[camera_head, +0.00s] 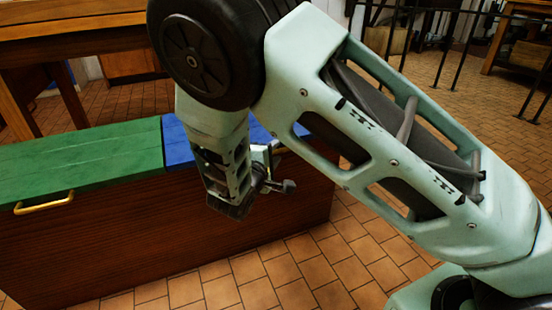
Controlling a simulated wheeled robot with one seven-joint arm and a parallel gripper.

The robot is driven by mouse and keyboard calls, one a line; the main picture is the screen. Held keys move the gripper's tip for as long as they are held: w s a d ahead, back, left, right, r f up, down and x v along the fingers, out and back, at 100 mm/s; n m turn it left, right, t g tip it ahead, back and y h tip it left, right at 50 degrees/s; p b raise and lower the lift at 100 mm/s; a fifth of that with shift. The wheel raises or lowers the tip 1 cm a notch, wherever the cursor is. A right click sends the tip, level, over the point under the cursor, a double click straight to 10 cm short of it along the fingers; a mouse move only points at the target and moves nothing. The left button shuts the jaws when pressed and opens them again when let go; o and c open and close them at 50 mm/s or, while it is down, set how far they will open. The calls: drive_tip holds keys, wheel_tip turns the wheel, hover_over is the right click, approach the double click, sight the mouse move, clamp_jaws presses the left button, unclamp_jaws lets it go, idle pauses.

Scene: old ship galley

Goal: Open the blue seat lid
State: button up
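The blue seat lid (177,142) lies flat and closed on top of a dark wooden bench box (150,240), at its right end. My forearm and wrist cover the middle of the lid, and only strips of blue show on either side. No handle of the blue lid shows; its front edge is partly hidden by my wrist. My gripper (273,178) is at the lid's front right part, close to the front edge. I cannot tell whether it touches the lid, or whether its fingers are open or shut.
A green lid (85,158) with a brass handle (44,203) sits closed on the left of the same bench. A wooden table (75,25) stands behind it. Tiled floor (300,270) is clear in front and to the right. Black railings (455,60) stand at the back right.

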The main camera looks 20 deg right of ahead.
drive_tip(key=shift+x, duration=0.85)
drive_tip(key=shift+c, duration=0.2)
clamp_jaws()
drive_tip(key=shift+s+r+p, duration=0.1)
drive_tip(key=shift+r+p, duration=0.3)
drive_tip(key=shift+p, duration=0.1)
